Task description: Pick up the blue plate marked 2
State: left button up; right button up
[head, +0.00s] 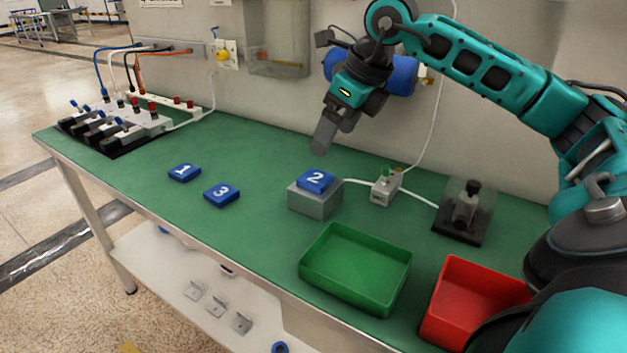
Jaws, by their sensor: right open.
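The blue plate marked 2 (315,181) lies on top of a grey block (315,203) near the middle of the green table. My right gripper (321,150) hangs above the plate and a little behind it, pointing down. It is open and empty, apart from the plate. Its fingers overlap from this side, so the gap between them is hard to see. Blue plates marked 1 (184,172) and 3 (221,195) lie flat on the table to the left. My left gripper is not in view.
A green tray (335,296) and a red tray (462,327), both empty, stand at the front right. A small switch box (385,188) with a white cable sits right of the block. A dark device (464,212) stands farther right. Terminal blocks with wires (115,128) fill the left end.

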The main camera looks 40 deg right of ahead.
send_over(317, 178)
jog(key=s, duration=0.2)
notch_tip(317, 178, down, 5)
jog(key=shift+d+r, duration=0.15)
jog(key=shift+r, duration=0.05)
jog(key=shift+s+d+b+x, duration=0.15)
jog(key=shift+b+x, duration=0.1)
jog(key=shift+x, duration=1.1)
jog(key=shift+s+d+b+x, duration=0.1)
jog(key=shift+b+x, duration=0.15)
jog(key=shift+x, duration=1.05)
jog(key=shift+f, duration=0.1)
jog(key=shift+c, duration=0.4)
jog(key=c, duration=1.1)
